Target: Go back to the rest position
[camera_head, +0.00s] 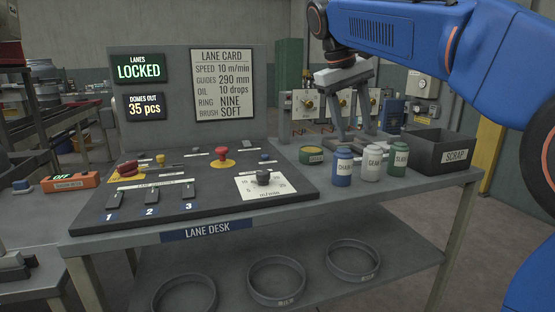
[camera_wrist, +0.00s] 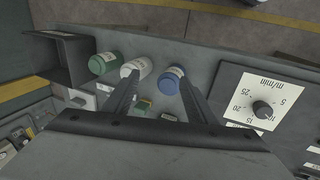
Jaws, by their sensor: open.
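My gripper (camera_head: 356,130) is open and empty, pointing down over the right end of the lane desk (camera_head: 240,220), behind the jars. In the wrist view its two fingers (camera_wrist: 158,80) are spread apart with nothing gripped between them. A blue jar (camera_head: 342,166), a white jar (camera_head: 371,163) and a green jar (camera_head: 397,160) stand upright in a row on the desk. In the wrist view the fingertips overlap the white jar (camera_wrist: 137,67) and the blue jar (camera_wrist: 170,80); I cannot tell the exact gap.
A dark scrap bin (camera_head: 440,152) stands at the desk's right end. The control panel with red knobs (camera_head: 222,153) and a dial (camera_head: 263,178) fills the left. Several rings (camera_head: 277,280) lie on the shelf below.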

